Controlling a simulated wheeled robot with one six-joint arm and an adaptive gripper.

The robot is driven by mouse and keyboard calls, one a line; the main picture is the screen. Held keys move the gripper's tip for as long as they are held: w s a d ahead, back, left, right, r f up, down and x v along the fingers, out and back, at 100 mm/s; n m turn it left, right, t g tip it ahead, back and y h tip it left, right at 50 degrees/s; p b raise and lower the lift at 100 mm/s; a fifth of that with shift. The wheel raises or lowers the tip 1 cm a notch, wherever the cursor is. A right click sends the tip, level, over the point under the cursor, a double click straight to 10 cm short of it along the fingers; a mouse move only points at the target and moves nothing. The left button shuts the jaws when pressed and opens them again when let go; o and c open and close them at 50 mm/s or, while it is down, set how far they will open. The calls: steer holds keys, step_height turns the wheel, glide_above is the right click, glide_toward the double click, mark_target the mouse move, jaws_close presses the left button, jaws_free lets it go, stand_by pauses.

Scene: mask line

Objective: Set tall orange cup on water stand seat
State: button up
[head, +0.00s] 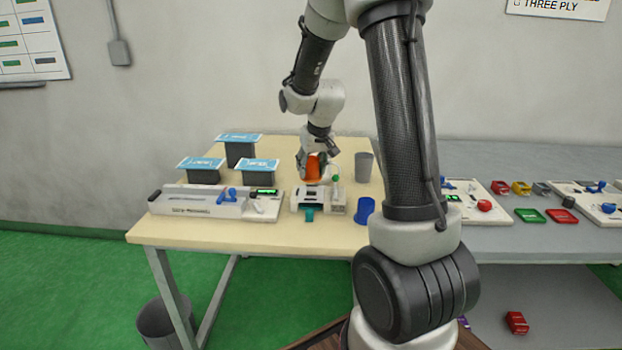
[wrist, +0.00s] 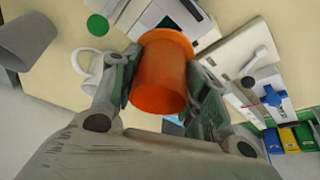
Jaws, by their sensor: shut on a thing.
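The orange cup (head: 314,168) is between the fingers of my gripper (head: 312,160), behind a white device with a teal part (head: 308,200). In the wrist view the orange cup (wrist: 160,72) fills the space between both fingers, and my gripper (wrist: 162,82) is shut on its sides. Its flared end points toward the top of that picture, over part of the white device (wrist: 178,20). I cannot tell whether the cup touches anything below. This device may be the water stand; its seat is not clearly visible.
A grey cup (head: 363,166) stands right of my gripper, and a blue cup (head: 364,209) is nearer the front. A white mug (wrist: 86,66) is close beside the left finger. A long white station (head: 205,202) and blue-topped boxes (head: 239,140) are to the left.

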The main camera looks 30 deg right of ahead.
mark_target(311, 179)
steer(key=shift+f, duration=1.8)
steer(key=shift+f, duration=0.1)
steer(key=shift+f, duration=0.5)
steer(key=o, duration=1)
steer(key=d+v, duration=0.1)
steer(key=v, duration=1.1)
steer(key=s+a+r, duration=0.2)
steer(key=s, duration=0.6)
steer(key=s+a+r+n, duration=0.1)
steer(key=s+a+r, duration=0.2)
steer(key=s, duration=0.6)
steer(key=s+a+r, duration=0.2)
steer(key=s, duration=0.7)
steer(key=shift+s+a+r+n+y, duration=0.25)
steer(key=shift+a+r+n+y, duration=0.05)
